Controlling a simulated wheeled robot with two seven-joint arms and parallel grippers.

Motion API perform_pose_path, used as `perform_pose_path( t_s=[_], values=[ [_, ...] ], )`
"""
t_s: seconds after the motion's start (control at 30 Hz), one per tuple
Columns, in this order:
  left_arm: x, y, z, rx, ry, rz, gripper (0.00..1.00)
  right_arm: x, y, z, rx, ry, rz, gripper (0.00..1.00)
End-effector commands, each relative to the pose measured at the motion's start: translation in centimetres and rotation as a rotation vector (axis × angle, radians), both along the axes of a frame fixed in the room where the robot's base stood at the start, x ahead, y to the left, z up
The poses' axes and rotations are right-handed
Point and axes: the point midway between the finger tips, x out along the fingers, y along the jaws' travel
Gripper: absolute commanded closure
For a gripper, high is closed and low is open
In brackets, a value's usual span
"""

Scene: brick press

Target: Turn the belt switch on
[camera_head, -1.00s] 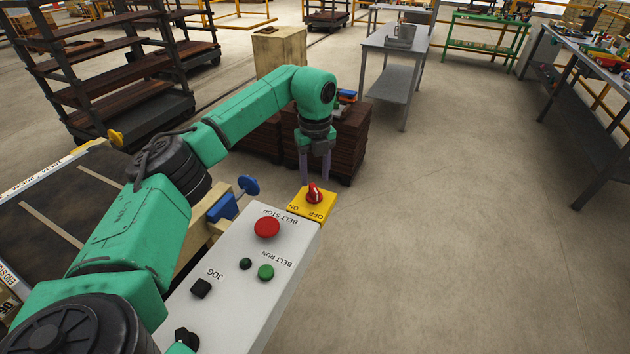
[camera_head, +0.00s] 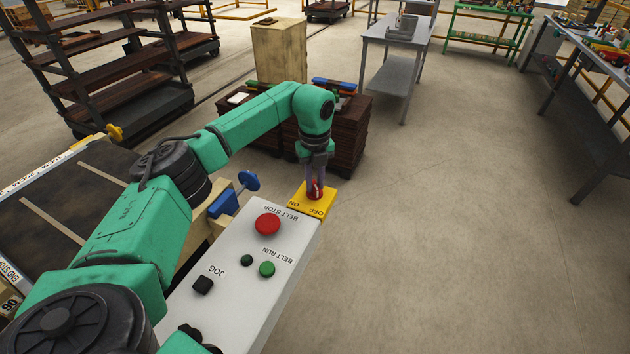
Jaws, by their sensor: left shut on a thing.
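The belt switch is a red rotary knob (camera_head: 316,192) on a yellow plate (camera_head: 322,207) marked OFF and ON, at the far end of the grey control panel (camera_head: 228,277). My left gripper (camera_head: 315,187) points down over the plate, with its fingers shut on the red knob. The fingers hide part of the knob, so I cannot tell exactly which mark it points to. My right gripper is not in view.
The panel also carries a red BELT STOP button (camera_head: 267,224), a green BELT RUN button (camera_head: 267,269) and a black JOG button (camera_head: 203,285). A blue handwheel (camera_head: 248,181) stands close left of the yellow plate. The floor to the right is clear.

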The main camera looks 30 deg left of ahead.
Motion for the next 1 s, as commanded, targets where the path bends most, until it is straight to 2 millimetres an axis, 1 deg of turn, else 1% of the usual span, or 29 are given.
perform_pose_path(
  t_s=[0.17, 0.37, 1.0],
  values=[
    [0.1, 0.12, 0.03, 0.002, -0.003, -0.053, 1.0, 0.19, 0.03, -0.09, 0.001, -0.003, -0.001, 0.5],
    [0.14, 0.13, 0.07, 0.002, -0.005, -0.18, 1.0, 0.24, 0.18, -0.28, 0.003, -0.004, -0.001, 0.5],
    [0.2, 0.08, 0.17, 0.003, -0.006, -0.776, 1.0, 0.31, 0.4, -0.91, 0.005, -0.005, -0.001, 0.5]
  ],
)
